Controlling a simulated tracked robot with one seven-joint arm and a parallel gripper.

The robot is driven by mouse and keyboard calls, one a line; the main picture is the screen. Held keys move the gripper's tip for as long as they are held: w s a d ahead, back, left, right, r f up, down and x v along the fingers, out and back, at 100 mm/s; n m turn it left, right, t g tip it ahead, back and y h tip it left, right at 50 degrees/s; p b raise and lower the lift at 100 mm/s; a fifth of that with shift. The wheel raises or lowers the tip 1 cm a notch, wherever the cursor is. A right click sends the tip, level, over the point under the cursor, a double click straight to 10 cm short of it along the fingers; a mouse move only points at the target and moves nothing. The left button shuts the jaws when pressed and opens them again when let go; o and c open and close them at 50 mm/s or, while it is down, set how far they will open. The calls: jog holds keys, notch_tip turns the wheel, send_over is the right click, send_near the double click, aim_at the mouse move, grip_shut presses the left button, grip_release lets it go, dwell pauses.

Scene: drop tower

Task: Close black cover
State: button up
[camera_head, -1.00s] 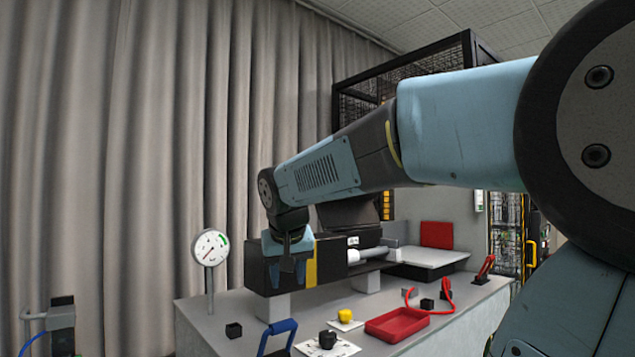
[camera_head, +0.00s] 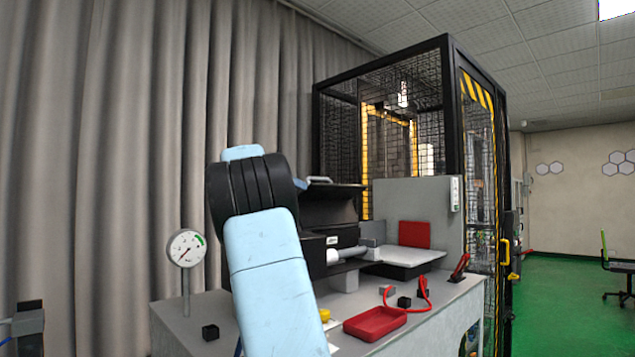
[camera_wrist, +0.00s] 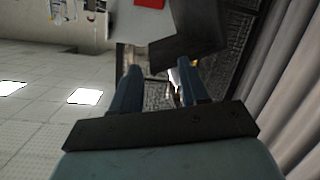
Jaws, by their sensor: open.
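The black cover (camera_head: 333,190) stands raised above the black machine body (camera_head: 318,240) on the bench in the head view, with a pale handle at its top edge. A dark panel (camera_wrist: 190,38), probably the cover, shows beyond the fingers in the wrist view. My gripper (camera_wrist: 162,88) has its two blue fingers spread with nothing clearly between them. In the head view my arm hides most of the gripper and the left part of the machine. I cannot tell whether a finger touches the cover.
A round gauge (camera_head: 187,248) stands at the bench's left. A mesh cage (camera_head: 480,180) rises behind. Grey curtains (camera_head: 90,150) hang at left.

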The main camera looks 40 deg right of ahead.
aim_at(314, 180)
jog(key=w+r+m+h, duration=0.1)
jog(key=w+r+h, duration=0.2)
jog(key=w+r, duration=0.15)
jog(key=shift+g, duration=0.3)
jog(key=d, duration=0.4)
jog(key=w+d, duration=0.1)
jog(key=d, duration=0.3)
jog(key=d+f, duration=0.1)
jog(key=d, duration=0.4)
jog(key=shift+w+d, duration=0.1)
jog(key=shift+w, duration=0.25)
jog(key=c, duration=0.6)
grip_shut()
